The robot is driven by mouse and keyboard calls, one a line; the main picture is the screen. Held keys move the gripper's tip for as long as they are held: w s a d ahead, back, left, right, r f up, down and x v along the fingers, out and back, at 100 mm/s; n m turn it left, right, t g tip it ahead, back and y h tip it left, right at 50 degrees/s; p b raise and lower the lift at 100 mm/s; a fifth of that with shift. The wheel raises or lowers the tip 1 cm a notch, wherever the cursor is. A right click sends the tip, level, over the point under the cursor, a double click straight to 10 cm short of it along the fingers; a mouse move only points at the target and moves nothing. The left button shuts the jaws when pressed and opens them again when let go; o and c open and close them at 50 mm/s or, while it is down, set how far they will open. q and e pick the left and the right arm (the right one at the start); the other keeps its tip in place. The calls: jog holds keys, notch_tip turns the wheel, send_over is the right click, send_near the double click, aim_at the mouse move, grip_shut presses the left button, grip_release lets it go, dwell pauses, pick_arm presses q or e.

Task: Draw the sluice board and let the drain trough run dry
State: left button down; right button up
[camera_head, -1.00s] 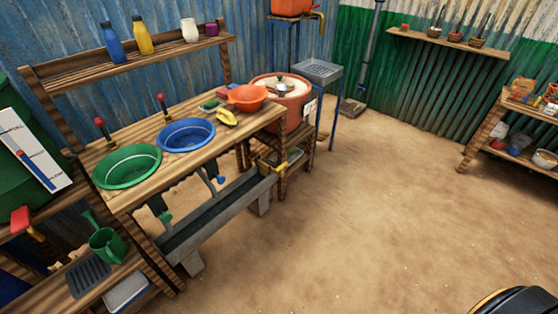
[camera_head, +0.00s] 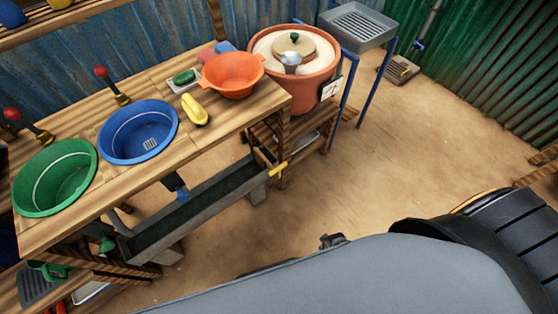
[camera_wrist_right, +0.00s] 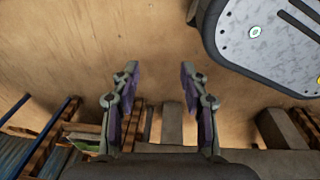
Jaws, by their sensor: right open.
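The drain trough (camera_head: 190,214) is a long grey channel on blocks below the wash bench, with a dark inside; I cannot tell how much water it holds. A yellow handle (camera_head: 278,169) sits at its right end, seemingly on the sluice board, whose board part is mostly hidden. In the right wrist view my right gripper (camera_wrist_right: 158,76) is open and empty above sandy ground. My left gripper is out of view.
A clay pot (camera_head: 325,75) stands on a low wooden stand beyond the trough end. Bare ground (camera_head: 400,150) lies to the right.

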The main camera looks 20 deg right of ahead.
jog(key=w+a+n+b, duration=0.3)
jog(key=w+n, duration=0.1)
jog(key=w, duration=0.9)
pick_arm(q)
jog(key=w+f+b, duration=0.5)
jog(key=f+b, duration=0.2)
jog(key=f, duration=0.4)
pick_arm(e)
jog(key=n+y+b, duration=0.1)
jog(key=n+b, duration=0.1)
jog(key=n, duration=1.2)
send_near(277, 168)
jog(key=shift+t, duration=0.4)
jog(key=f+b, duration=0.1)
jog(key=f, duration=0.1)
jog(key=f+b, duration=0.1)
jog(key=f, duration=0.2)
jog(key=f+b, duration=0.1)
jog(key=f, duration=0.2)
jog(key=shift+w+f, duration=0.15)
jog(key=shift+w, duration=0.1)
jog(key=shift+f, duration=0.35)
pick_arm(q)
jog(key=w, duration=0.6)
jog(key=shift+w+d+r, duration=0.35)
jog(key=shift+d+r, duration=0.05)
pick_arm(e)
jog(key=shift+c, duration=0.5)
grip_shut()
